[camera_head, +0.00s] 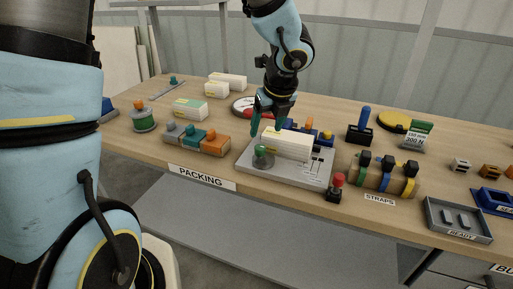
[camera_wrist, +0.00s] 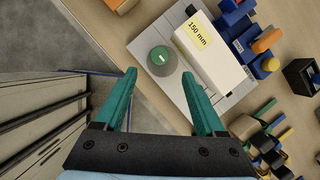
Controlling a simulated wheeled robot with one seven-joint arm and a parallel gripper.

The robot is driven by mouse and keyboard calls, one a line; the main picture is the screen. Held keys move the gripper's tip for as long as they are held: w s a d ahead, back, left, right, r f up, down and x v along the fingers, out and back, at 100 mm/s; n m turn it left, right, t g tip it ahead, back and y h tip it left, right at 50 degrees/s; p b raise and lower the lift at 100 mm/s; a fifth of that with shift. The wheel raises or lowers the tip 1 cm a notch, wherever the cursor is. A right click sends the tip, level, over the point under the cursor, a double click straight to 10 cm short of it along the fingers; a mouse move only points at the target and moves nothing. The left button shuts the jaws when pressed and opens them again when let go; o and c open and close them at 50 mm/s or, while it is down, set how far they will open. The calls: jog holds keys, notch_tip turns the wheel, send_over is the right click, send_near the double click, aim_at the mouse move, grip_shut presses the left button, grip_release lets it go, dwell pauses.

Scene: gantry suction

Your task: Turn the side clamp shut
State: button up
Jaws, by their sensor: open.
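A round green knob (camera_head: 261,150) on a grey disc sits at the left front of a light grey plate (camera_head: 300,174); it appears to be the side clamp. The knob also shows in the wrist view (camera_wrist: 159,56), with a short white mark on its top. A white block (camera_head: 290,145) lies on the plate beside the knob, and its yellow label in the wrist view (camera_wrist: 213,62) reads 150 mm. My gripper (camera_head: 267,116) is open and empty above the plate. In the wrist view its teal fingers (camera_wrist: 160,76) point toward the knob, apart from it.
A red-topped button post (camera_head: 336,187) stands at the plate's right front corner. Strap rolls (camera_head: 384,176) lie to the right, and a grey tray (camera_head: 459,219) beyond. Blue and orange parts (camera_wrist: 258,40) crowd the block's far side. An orange, teal and grey row (camera_head: 198,139) lies left.

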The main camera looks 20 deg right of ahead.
aim_at(260, 147)
jog(key=x, duration=0.9)
jog(key=shift+b, duration=0.35)
jog(key=shift+c, duration=0.4)
grip_shut()
